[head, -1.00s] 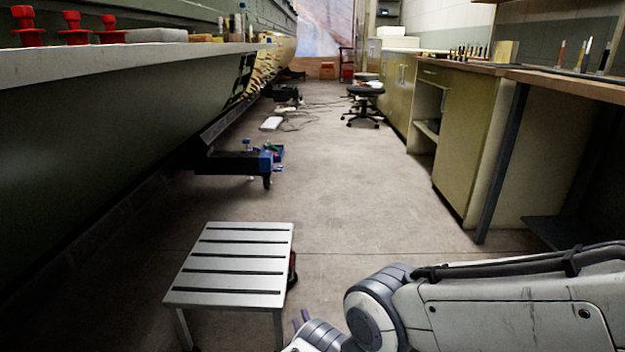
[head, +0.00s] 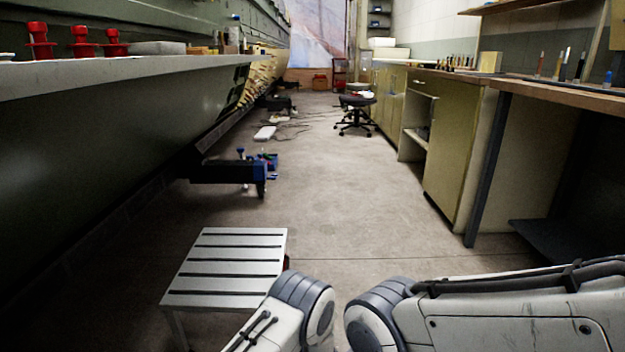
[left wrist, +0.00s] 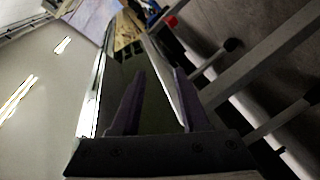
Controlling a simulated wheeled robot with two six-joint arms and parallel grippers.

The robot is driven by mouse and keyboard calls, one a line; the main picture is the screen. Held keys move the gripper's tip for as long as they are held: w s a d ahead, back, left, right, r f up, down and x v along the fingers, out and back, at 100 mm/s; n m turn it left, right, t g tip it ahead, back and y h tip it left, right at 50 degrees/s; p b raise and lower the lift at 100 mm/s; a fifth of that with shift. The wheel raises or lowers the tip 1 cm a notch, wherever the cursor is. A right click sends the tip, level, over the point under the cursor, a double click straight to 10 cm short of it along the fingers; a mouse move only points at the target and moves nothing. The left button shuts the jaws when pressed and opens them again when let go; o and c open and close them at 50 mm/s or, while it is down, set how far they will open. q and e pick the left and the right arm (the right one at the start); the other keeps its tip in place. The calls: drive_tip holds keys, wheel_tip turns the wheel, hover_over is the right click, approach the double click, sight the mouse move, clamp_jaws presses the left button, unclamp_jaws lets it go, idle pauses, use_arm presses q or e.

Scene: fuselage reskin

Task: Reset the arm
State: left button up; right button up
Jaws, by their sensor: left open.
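My left gripper (left wrist: 159,72) shows only in the left wrist view. Its two dark fingers stand apart with nothing held between them. Beyond the fingers lie a glossy dark panel and metal bars. In the head view, pale links of my own arm fill the lower right and reach the bottom middle, bent at a grey joint. No gripper shows in the head view, and my right gripper is out of sight.
A slatted metal step stool (head: 228,262) stands just ahead, partly behind my arm. The long fuselage side (head: 120,125) runs along the left, with red fittings (head: 83,42) on its ledge. A workbench (head: 560,95) lines the right.

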use_arm(q)
wheel_tip(320, 180, up, 6)
drive_tip(key=w+a+m+g+h, duration=0.1)
drive_tip(key=w+m+g+h, duration=0.1)
drive_tip(key=m+g+h, duration=0.1)
drive_tip(key=s+a+r+m+g+h, duration=0.2)
drive_tip(key=s+a+r+m+g, duration=0.4)
drive_tip(key=s, duration=0.5)
drive_tip(key=s+a+r+m+g, duration=0.2)
drive_tip(key=s+a+r, duration=0.1)
drive_tip(key=s, duration=0.7)
drive_tip(key=s+a+r+m+g, duration=0.2)
drive_tip(key=s+a+r+m, duration=0.1)
drive_tip(key=s, duration=0.7)
drive_tip(key=s+d+r+m+g+p, duration=0.1)
drive_tip(key=s+d+r+m+p, duration=0.1)
drive_tip(key=s+d+r+p, duration=0.4)
drive_tip(key=s+d+r+m+g+p, duration=0.1)
drive_tip(key=s+d+r+m+p, duration=0.25)
drive_tip(key=r, duration=0.35)
drive_tip(key=s+d+r+m+g+p, duration=0.1)
drive_tip(key=s+d+r+m+p, duration=0.2)
drive_tip(key=r+p, duration=0.35)
wheel_tip(320, 180, up, 37)
drive_tip(key=n+p, duration=0.1)
drive_tip(key=p, duration=3.5)
drive_tip(key=shift+s+h, duration=0.25)
drive_tip(key=shift+h, duration=0.05)
drive_tip(key=shift+f+n, duration=0.1)
drive_tip(key=shift+n, duration=0.25)
